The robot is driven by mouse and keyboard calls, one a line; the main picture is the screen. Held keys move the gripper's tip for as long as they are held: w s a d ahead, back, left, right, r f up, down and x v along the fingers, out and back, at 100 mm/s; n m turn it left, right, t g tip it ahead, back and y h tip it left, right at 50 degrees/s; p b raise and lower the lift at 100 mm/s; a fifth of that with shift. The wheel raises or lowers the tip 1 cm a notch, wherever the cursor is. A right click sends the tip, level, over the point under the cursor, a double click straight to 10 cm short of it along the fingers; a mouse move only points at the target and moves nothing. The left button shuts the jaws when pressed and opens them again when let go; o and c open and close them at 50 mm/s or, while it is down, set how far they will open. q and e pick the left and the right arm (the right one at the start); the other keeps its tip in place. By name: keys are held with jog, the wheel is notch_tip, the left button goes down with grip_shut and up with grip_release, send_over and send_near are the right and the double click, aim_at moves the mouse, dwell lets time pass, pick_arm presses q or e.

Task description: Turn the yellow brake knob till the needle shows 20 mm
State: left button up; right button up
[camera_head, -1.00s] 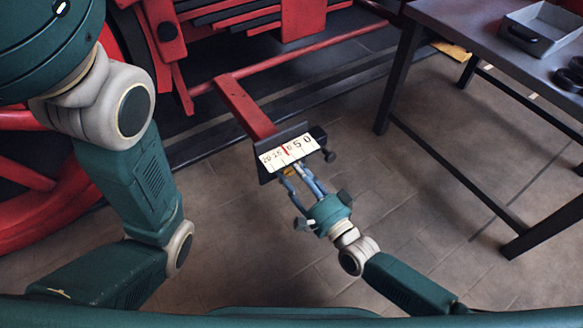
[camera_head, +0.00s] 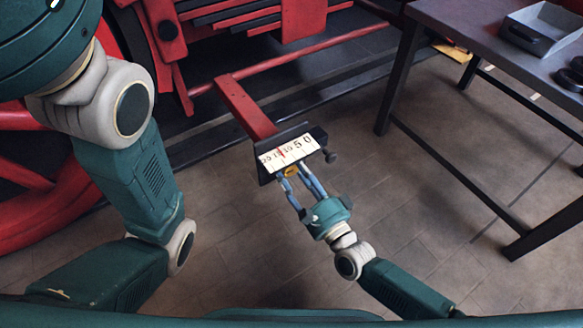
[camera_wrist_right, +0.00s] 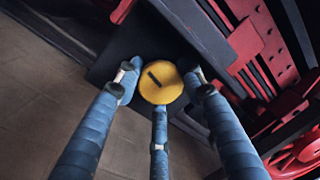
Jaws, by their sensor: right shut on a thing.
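The yellow brake knob (camera_head: 291,170) sits under the white scale plate (camera_head: 303,147), at the end of a red bar. In the right wrist view, the knob (camera_wrist_right: 172,93) is a round disc with a dark slot mark pointing to its upper left. My right gripper (camera_head: 299,176) has its blue fingers around the knob's rim, shut on it. The scale reads 20, 15, 10, 5, 0 from left to right. The red needle (camera_head: 281,153) stands between 15 and 10. My left arm shows at left, but its gripper is out of view.
The red bar (camera_head: 242,106) runs from the red machine frame to the dark bracket (camera_head: 264,170) behind the scale. A dark table (camera_head: 462,28) with a grey tray (camera_head: 545,20) stands at right. The tiled floor around my right arm is clear.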

jog(key=shift+w+d, duration=0.2)
jog(key=shift+d, duration=0.1)
jog(key=o, duration=0.9)
jog(key=shift+c, duration=0.2)
jog(key=shift+s+a, duration=0.15)
jog(key=v, duration=1.2)
